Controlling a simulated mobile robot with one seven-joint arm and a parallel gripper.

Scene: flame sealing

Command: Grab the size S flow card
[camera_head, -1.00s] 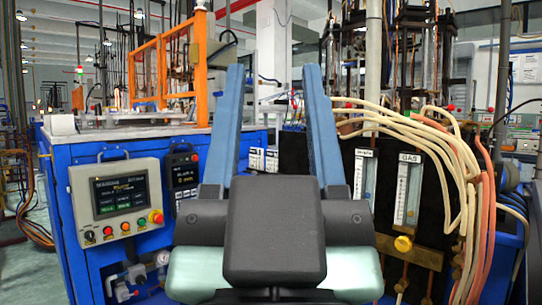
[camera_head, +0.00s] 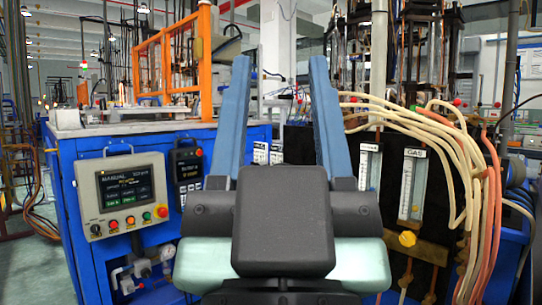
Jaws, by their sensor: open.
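My gripper (camera_head: 280,61) is open and empty in the head view, its two blue fingers pointing up and away from me. Small white cards (camera_head: 261,152) stand against the blue machine, seen between the fingers and beyond them. Another white card (camera_head: 276,154) is just to their right. Their lettering is too small to read, so I cannot tell which is the size S flow card. The gripper's dark body hides what lies below them.
A control panel (camera_head: 123,195) with a screen and buttons is on the left, with a dark display unit (camera_head: 187,172) beside it. An orange frame (camera_head: 166,65) stands on the machine top.

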